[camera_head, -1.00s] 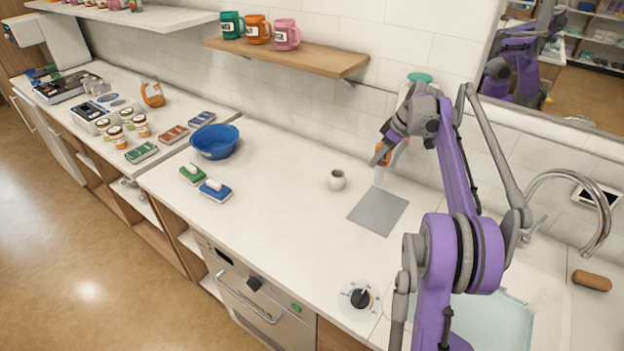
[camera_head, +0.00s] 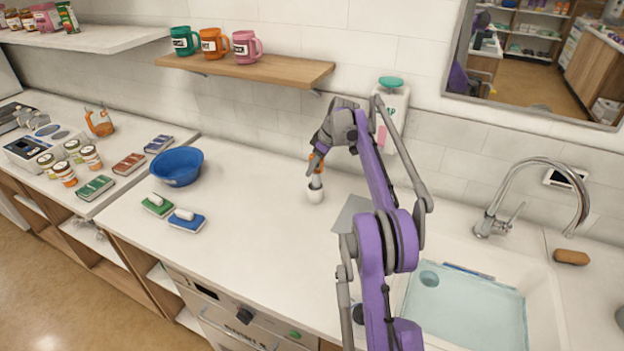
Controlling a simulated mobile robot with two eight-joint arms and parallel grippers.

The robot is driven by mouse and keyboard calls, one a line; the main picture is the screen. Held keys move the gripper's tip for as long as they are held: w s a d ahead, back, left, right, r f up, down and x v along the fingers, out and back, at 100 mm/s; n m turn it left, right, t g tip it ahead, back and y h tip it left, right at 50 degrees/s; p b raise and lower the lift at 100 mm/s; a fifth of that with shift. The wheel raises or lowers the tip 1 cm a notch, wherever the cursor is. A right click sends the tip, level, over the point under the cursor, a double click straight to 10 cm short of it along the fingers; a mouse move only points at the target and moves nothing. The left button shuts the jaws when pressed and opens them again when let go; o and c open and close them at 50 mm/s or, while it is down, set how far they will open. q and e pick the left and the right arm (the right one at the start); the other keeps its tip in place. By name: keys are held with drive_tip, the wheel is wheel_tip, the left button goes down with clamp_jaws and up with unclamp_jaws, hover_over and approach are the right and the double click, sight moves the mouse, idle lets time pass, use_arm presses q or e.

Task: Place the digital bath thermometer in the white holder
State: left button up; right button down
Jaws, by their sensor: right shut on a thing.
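The white holder (camera_head: 315,195) is a small round cup standing on the counter near the middle of the head view. My right gripper (camera_head: 316,158) is shut on the digital bath thermometer (camera_head: 316,181), which has an orange top and a pale lower part. The thermometer is upright, directly over the holder, with its lower end at the holder's mouth. I cannot tell how far the end is inside the cup. The gripper's fingers partly cover the orange top. My left gripper is not in view.
A grey mat (camera_head: 350,214) lies right of the holder, partly behind my arm. A sink (camera_head: 545,300) with a faucet (camera_head: 540,170) is at right. A blue bowl (camera_head: 176,167) and two brushes are left. The counter between is clear.

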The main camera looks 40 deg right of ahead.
sight(312, 189)
drive_tip(key=f, duration=0.3)
drive_tip(key=shift+w+a+f, duration=0.1)
drive_tip(key=shift+w+f, duration=0.1)
drive_tip(key=shift+f, duration=0.2)
drive_tip(key=shift+s+r, duration=0.1)
drive_tip(key=shift+f, duration=0.25)
drive_tip(key=c, duration=0.7)
unclamp_jaws()
drive_tip(key=shift+r, duration=0.1)
drive_tip(key=shift+o, duration=0.2)
